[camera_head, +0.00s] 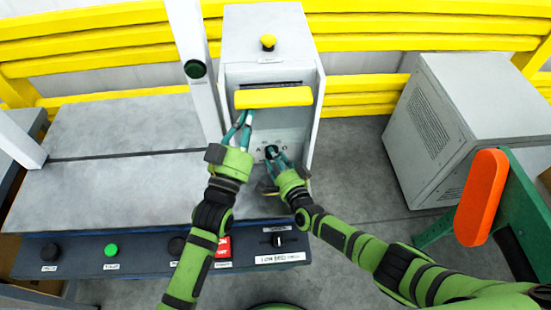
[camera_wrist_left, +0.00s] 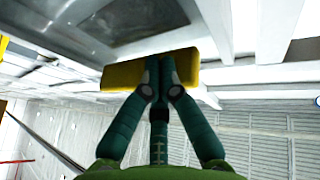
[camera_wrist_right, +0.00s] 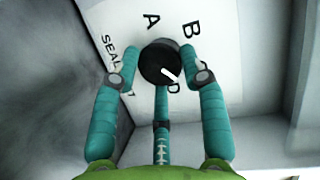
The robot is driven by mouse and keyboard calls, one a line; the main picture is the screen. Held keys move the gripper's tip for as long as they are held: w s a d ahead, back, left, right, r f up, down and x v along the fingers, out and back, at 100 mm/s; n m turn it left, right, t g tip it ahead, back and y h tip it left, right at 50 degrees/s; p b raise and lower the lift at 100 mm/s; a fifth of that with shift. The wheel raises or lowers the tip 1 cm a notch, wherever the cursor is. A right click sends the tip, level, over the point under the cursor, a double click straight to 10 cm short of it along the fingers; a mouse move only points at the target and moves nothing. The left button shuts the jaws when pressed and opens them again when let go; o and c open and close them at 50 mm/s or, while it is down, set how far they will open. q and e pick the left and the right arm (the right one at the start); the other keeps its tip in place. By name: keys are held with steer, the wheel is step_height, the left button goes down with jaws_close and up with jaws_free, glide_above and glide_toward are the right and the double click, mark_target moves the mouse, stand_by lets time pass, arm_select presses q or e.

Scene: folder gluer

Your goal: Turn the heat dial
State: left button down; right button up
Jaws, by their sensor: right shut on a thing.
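The dial (camera_wrist_right: 160,62) is a round black knob with a white pointer line, on a pale panel lettered A, B and partly hidden "SEAL" text. In the right wrist view its pointer slants to the lower right. My right gripper (camera_wrist_right: 163,72) is shut on the dial, a finger on each side; it also shows in the head view (camera_head: 272,155) at the lower panel. My left gripper (camera_wrist_left: 160,72) has its fingertips together at the yellow bar (camera_wrist_left: 135,72), overlapping it in the picture; contact is unclear. The bar also crosses the machine front in the head view (camera_head: 273,97).
A front console (camera_head: 150,255) carries knobs, a green button (camera_head: 111,249) and a red label. A grey cabinet (camera_head: 455,130) and an orange part (camera_head: 482,198) stand right.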

steer(key=m+t, duration=0.1)
steer(key=m, duration=0.3)
steer(key=shift+w+d+t+y, duration=0.1)
steer(key=shift+w+t+y, duration=0.1)
steer(key=shift+t+y, duration=0.15)
steer(key=shift+m, duration=0.4)
steer(key=o, duration=1.1)
steer(key=shift+s+f, duration=0.1)
steer(key=shift+s+f, duration=0.1)
steer(key=shift+s, duration=0.05)
